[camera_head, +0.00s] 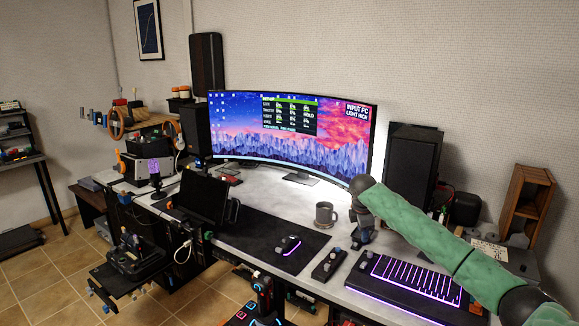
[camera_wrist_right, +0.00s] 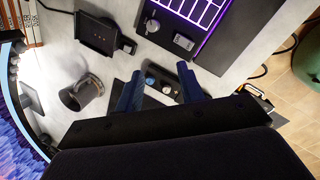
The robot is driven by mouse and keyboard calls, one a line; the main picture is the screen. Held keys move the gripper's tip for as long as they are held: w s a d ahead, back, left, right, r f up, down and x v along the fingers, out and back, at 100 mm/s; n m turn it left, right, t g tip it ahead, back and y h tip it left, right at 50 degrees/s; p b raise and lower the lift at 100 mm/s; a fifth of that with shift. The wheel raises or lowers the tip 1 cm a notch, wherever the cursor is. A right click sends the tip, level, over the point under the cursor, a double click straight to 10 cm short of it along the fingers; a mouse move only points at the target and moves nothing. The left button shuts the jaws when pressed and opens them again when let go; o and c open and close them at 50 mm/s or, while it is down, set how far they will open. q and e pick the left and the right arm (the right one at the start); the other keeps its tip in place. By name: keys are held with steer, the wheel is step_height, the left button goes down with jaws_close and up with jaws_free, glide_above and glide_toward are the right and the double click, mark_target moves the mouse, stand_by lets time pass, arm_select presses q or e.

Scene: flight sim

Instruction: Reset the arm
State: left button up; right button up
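My right arm (camera_head: 425,235), in a green sleeve, reaches in from the right over the desk. Its gripper (camera_head: 362,236) points down above the desk, between the mug and the keyboard. In the right wrist view the two blue fingers (camera_wrist_right: 159,72) stand apart with nothing held between them. A small dark box with knobs (camera_wrist_right: 163,84) shows beyond the gap, and it also shows in the head view (camera_head: 328,265). My left arm and gripper are not in view.
A grey mug (camera_head: 325,215) stands left of the right gripper and shows in the wrist view (camera_wrist_right: 82,93). A lit keyboard (camera_head: 415,280) lies to the right. A curved monitor (camera_head: 290,135) stands behind. A mouse (camera_head: 289,245) rests on a dark mat (camera_head: 255,232).

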steer(key=s+a+r+m+t, duration=0.1)
steer(key=a+r+m+t, duration=0.2)
steer(key=r, duration=0.4)
steer(key=s+a+r+m+t, duration=0.1)
steer(key=s+a+r+m, duration=0.1)
steer(key=a+r, duration=0.4)
steer(key=s+a+m+t+y, duration=0.25)
steer(key=s+a+m, duration=0.35)
steer(key=s, duration=0.5)
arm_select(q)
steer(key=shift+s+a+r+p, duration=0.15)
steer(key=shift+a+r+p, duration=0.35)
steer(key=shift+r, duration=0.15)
arm_select(e)
steer(key=s+d+f+m+g, duration=0.1)
steer(key=s+f+g, duration=0.1)
steer(key=s+f, duration=1)
steer(key=s+d+f+m+g, duration=0.1)
steer(key=s+f+m+g, duration=0.1)
steer(key=s+f, duration=1.1)
steer(key=s+d+f+m+g, duration=0.1)
steer(key=s+f, duration=1.1)
steer(key=s, duration=1.5)
steer(key=shift+s+f+m+g+y, duration=0.25)
steer(key=shift+m+g+y, duration=0.3)
steer(key=shift+g, duration=0.5)
steer(key=shift+d, duration=0.1)
